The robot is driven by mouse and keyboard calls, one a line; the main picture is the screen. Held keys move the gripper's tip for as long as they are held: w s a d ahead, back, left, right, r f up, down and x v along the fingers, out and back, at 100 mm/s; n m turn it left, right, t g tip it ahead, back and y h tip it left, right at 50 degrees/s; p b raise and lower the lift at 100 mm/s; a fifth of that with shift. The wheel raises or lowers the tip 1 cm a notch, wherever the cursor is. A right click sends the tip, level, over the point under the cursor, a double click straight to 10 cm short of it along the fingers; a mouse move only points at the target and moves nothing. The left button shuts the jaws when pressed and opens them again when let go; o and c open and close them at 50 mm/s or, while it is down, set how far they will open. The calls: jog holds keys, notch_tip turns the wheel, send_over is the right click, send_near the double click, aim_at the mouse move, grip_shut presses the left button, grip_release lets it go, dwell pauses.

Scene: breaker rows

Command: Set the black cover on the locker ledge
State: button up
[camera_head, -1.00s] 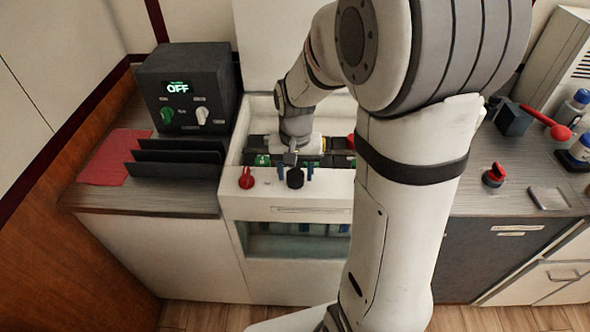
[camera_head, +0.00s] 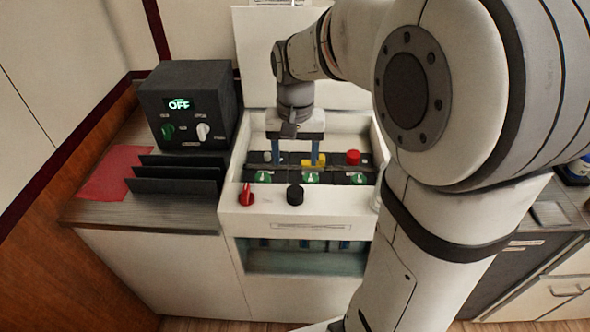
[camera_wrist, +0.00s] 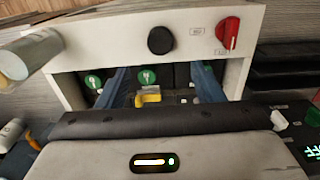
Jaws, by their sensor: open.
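A round black piece, which looks like the black cover (camera_head: 295,194), sits on the white front ledge of the locker (camera_head: 335,199), right of a red switch. In the wrist view the black cover (camera_wrist: 161,40) is beside the red switch on the same white ledge (camera_wrist: 110,38). My gripper (camera_head: 294,162) is open, with its two blue fingers spread and pointing down over the breaker rows behind the ledge. In the wrist view my gripper (camera_wrist: 158,80) has nothing between its fingers; a yellow piece (camera_wrist: 149,95) shows below. The gripper is apart from the cover.
Black breakers with green labels (camera_head: 312,178) fill the bay, with a red knob (camera_head: 353,157) at its right. A dark box reading OFF (camera_head: 190,100) and black fins (camera_head: 178,172) stand on the left counter beside a red cloth (camera_head: 115,172). My arm hides much of the right counter.

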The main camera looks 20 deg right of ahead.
jog(key=s+n+t, duration=0.2)
jog(key=s+n, duration=0.1)
jog(key=s, duration=1.1)
jog(key=shift+f+n+t, duration=0.2)
jog(key=shift+n+t, duration=0.1)
jog(key=shift+t, duration=0.1)
